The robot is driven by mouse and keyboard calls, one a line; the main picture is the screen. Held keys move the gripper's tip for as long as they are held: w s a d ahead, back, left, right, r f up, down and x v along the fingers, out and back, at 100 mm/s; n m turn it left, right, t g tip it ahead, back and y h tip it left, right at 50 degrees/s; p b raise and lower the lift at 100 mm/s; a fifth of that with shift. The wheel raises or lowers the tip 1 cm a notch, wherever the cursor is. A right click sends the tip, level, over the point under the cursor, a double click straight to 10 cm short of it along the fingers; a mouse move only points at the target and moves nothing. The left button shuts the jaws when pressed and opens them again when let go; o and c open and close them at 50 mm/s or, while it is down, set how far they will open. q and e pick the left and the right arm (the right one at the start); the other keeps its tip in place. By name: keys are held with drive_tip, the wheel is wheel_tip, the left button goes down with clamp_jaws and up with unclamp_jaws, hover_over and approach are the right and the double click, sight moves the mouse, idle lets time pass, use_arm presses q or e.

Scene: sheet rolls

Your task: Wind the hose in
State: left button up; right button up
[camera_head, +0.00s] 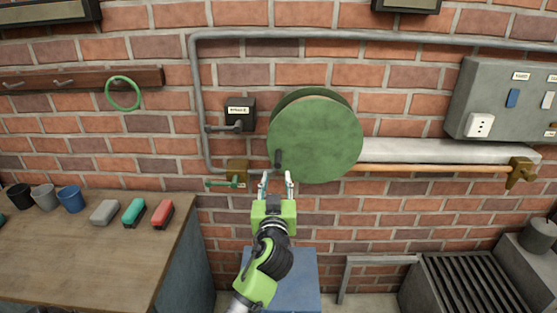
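A round green reel (315,139) is mounted on the brick wall, with a short dark crank handle (278,158) low on the left of its face. An orange-brown hose (430,168) runs out to the right from behind the reel, up to a brass-coloured fitting (520,173). My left gripper (277,175) points up at the wall just below the crank handle. Its two fingers are spread apart, and the handle shows just above and between the tips; I cannot tell whether they touch it. My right gripper is not in view.
A labelled black box with a lever (240,113) and a brass valve (236,172) are left of the reel. A grey switch panel (505,98) is at right. A wooden bench (85,255) with cups and coloured blocks is at left. A blue box (300,285) stands below.

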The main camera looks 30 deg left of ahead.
sight(278, 168)
use_arm(q)
drive_tip(key=p+x, duration=0.2)
drive_tip(key=x, duration=0.5)
drive_tip(key=shift+w, duration=0.3)
drive_tip(key=shift+w+a, duration=0.35)
drive_tip(key=shift+w, duration=0.15)
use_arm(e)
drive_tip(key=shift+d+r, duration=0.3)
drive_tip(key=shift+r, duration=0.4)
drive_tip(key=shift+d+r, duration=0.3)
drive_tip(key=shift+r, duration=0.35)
use_arm(q)
clamp_jaws()
